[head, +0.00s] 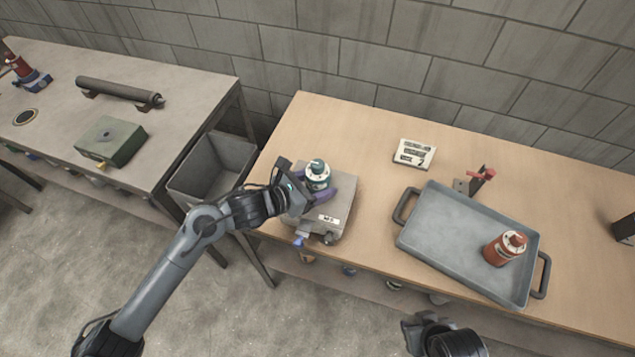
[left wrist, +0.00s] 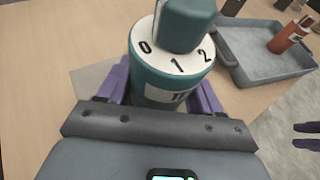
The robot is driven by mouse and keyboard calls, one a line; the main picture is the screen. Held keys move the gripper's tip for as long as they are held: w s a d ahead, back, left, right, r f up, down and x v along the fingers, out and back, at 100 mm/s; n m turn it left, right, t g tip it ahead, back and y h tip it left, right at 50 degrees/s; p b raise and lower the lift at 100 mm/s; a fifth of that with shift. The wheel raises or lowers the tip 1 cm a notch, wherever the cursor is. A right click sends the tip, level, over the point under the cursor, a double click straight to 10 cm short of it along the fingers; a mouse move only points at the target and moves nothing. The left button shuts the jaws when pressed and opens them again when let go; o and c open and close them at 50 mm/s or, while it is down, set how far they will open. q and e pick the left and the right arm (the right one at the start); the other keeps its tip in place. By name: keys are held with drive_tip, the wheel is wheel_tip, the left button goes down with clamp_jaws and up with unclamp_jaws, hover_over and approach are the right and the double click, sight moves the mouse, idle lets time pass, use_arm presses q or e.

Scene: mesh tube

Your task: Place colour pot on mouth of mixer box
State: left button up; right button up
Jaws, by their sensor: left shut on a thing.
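A teal colour pot (head: 317,172) with a white collar is held between the purple fingers of my left gripper (head: 318,190). In the left wrist view the pot (left wrist: 172,65) shows the marks 0, 1 and 2 around its cap, with a finger on each side. A grey box (head: 338,217) with a white label, which looks like the mixer box, is on the wooden table, below or right under the pot. Its mouth is hidden, and I cannot tell whether the pot touches it. My right gripper's two purple fingers (left wrist: 305,136) stand apart and empty at the left wrist view's right edge.
A grey tray (head: 440,247) on the wooden table (head: 365,130) holds a red-brown pot (head: 504,248). A white card (head: 414,154) and a red-handled clamp (head: 480,180) are behind it. A grey bin (head: 212,165) stands between the tables. A green box (head: 112,142) is on the left table.

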use_arm(q)
drive_tip(key=shift+f+b, duration=0.15)
drive_tip(key=shift+b, duration=0.15)
drive_tip(key=o, duration=1.1)
drive_tip(key=shift+o, duration=0.2)
